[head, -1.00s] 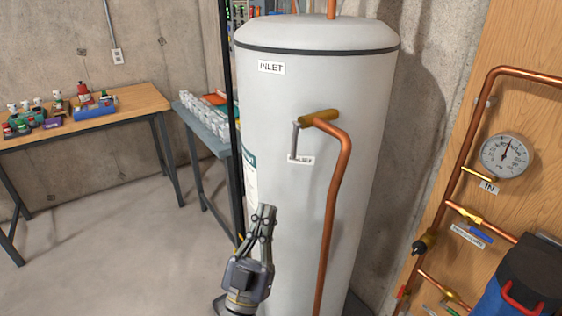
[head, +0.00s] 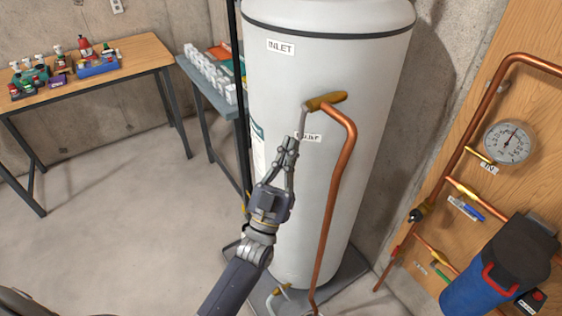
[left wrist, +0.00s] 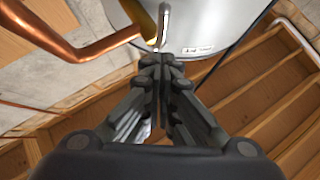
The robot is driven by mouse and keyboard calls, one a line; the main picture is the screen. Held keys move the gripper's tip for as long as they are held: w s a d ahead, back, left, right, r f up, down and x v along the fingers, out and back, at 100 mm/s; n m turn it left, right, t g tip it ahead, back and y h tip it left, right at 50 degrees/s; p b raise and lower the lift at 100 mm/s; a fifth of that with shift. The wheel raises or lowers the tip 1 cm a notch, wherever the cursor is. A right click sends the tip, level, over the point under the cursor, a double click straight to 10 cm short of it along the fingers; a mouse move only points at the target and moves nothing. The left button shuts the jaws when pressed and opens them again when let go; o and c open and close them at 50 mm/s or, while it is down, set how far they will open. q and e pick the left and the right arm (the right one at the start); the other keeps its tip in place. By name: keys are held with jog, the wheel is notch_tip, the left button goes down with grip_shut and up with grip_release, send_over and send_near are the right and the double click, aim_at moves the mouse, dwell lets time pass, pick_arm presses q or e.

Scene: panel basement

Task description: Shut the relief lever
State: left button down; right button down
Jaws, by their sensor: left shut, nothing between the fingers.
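The relief lever (head: 303,121) is a thin grey handle on a brass valve (head: 326,101) on the front of the white tank (head: 325,60). It hangs down, close to upright, beside the relief label (head: 309,138). My left gripper (head: 291,142) is shut and empty, with its fingertips at the lever's lower end. I cannot tell whether they touch. In the left wrist view the lever (left wrist: 163,22) shows just beyond the shut fingertips (left wrist: 163,60). My right gripper is not in view.
A copper pipe (head: 336,185) runs down from the valve, right of my gripper. A wooden panel on the right carries pipes and a gauge (head: 508,143), with a blue container (head: 485,285) in front. A workbench (head: 105,72) stands at the left. The floor between is clear.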

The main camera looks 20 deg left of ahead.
aim_at(302, 121)
pick_arm(q)
jog(key=w, duration=0.2)
jog(key=shift+w+d+f+p, duration=0.1)
jog(key=shift+w+f+p, duration=0.05)
jog(key=shift+w+p, duration=0.25)
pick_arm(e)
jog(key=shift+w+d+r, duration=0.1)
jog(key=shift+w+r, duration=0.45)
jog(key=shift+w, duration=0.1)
pick_arm(q)
jog(key=b, duration=0.1)
jog(key=y+b, duration=0.1)
jog(key=b, duration=0.1)
jog(key=shift+w+d+f+n+t, duration=0.15)
jog(key=shift+w+f+n+t, duration=0.15)
jog(key=shift+w+f+n, duration=0.1)
jog(key=shift+b, duration=0.4)
jog(key=shift+r, duration=0.35)
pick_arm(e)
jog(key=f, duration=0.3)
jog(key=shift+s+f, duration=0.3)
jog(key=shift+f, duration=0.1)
